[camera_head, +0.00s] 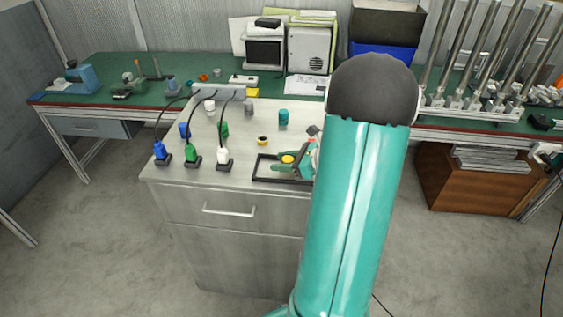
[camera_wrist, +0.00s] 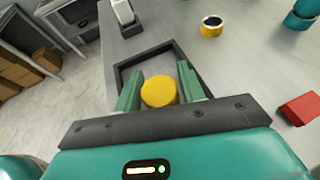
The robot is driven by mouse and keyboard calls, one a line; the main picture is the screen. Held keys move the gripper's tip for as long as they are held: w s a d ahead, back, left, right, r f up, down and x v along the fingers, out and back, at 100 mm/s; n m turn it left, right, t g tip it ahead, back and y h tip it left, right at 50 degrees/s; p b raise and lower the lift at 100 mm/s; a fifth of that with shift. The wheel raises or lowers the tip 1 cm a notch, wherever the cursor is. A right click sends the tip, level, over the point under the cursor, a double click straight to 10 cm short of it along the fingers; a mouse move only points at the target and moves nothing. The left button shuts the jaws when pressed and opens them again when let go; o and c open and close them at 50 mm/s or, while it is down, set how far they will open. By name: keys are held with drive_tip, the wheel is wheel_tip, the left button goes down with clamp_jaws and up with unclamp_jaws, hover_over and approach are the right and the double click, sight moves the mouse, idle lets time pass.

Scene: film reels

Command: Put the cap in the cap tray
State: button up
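The yellow round cap (camera_wrist: 159,91) sits between the two green fingers of my gripper (camera_wrist: 160,78) in the wrist view. A narrow gap shows between the cap and the right finger, and the fingers look open. The black-rimmed cap tray (camera_wrist: 152,52) lies on the grey cabinet top, around and beyond the fingertips. In the head view the cap (camera_head: 288,159) shows over the tray (camera_head: 262,170) beside my gripper (camera_head: 285,164). I cannot tell whether the cap touches the tray floor. My arm hides the tray's right part.
A yellow ring-like piece with a dark centre (camera_head: 262,140) stands just behind the tray. A teal cylinder (camera_head: 283,117) stands farther back. Blue, green and white cabled plugs (camera_head: 193,158) are to the left. A red block (camera_wrist: 299,109) lies right in the wrist view.

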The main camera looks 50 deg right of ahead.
drive_tip(key=v, duration=1.1)
drive_tip(key=shift+s, duration=0.2)
drive_tip(key=w+a+r+n+g, duration=0.1)
drive_tip(key=a+r+n+g, duration=0.1)
drive_tip(key=a+n, duration=0.35)
drive_tip(key=w+a+r+n+g+y, duration=0.1)
drive_tip(key=w+a+r+n+g, duration=0.15)
drive_tip(key=a, duration=0.55)
drive_tip(key=w+a+r+n+g, duration=0.1)
drive_tip(key=a+n+g, duration=0.2)
drive_tip(key=a+n, duration=0.3)
drive_tip(key=s+a+r+n+h, duration=0.3)
drive_tip(key=a+n, duration=0.5)
drive_tip(key=s+a+r+n+h, duration=0.2)
drive_tip(key=s+a+n+h, duration=0.1)
drive_tip(key=a+n, duration=0.6)
drive_tip(key=shift+s+r+t, duration=0.2)
drive_tip(key=shift+r+t, duration=0.15)
